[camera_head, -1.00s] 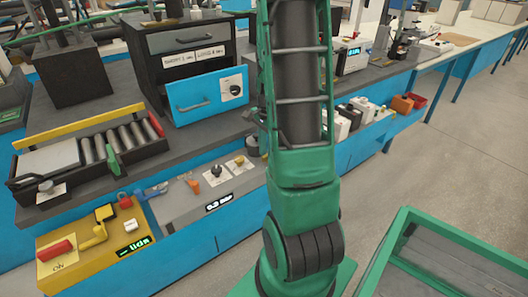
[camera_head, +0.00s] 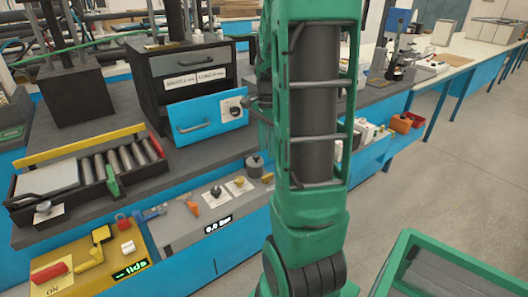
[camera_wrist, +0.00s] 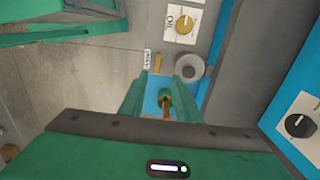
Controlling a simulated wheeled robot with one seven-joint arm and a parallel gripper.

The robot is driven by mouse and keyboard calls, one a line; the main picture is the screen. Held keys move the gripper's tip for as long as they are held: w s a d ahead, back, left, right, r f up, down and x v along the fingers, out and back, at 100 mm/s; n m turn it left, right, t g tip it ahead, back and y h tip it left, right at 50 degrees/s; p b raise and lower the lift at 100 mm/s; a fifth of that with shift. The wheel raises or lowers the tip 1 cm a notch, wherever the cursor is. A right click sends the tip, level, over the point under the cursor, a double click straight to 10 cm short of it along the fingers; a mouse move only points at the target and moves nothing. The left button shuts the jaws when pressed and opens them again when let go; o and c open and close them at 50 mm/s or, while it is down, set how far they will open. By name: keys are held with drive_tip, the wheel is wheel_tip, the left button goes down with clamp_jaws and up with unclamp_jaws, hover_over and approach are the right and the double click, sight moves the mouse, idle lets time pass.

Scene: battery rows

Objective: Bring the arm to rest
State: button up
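My arm (camera_head: 312,225) rises through the middle of the head view, green with a dark core. My gripper itself is hidden there. In the wrist view my gripper (camera_wrist: 162,98) has two green fingers standing apart, with blue bench front showing between them. A small green and brown thing (camera_wrist: 165,103) appears between the fingers; I cannot tell how far below them it is, and no grip on it shows. The gripper is near a grey cylinder (camera_wrist: 190,67) and a yellow knob (camera_wrist: 185,25) on a white label.
The bench holds a roller tray (camera_head: 75,192), a yellow control box (camera_head: 80,262), a grey panel (camera_head: 205,235) and a black cabinet (camera_head: 150,70) with a blue front (camera_head: 207,117) standing forward. A green-framed bin (camera_head: 400,250) is at lower right. Grey floor (camera_head: 460,180) is clear at right.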

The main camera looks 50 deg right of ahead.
idle(0.5)
drive_tip(key=s+a+r+n, duration=0.3)
drive_tip(key=s+a+n, duration=1.1)
drive_tip(key=a, duration=0.3)
drive_tip(key=shift+s+r, duration=0.2)
drive_tip(key=shift+s, duration=0.4)
drive_tip(key=shift+w+f, duration=0.25)
drive_tip(key=shift+w, duration=0.35)
drive_tip(key=shift+c, duration=0.3)
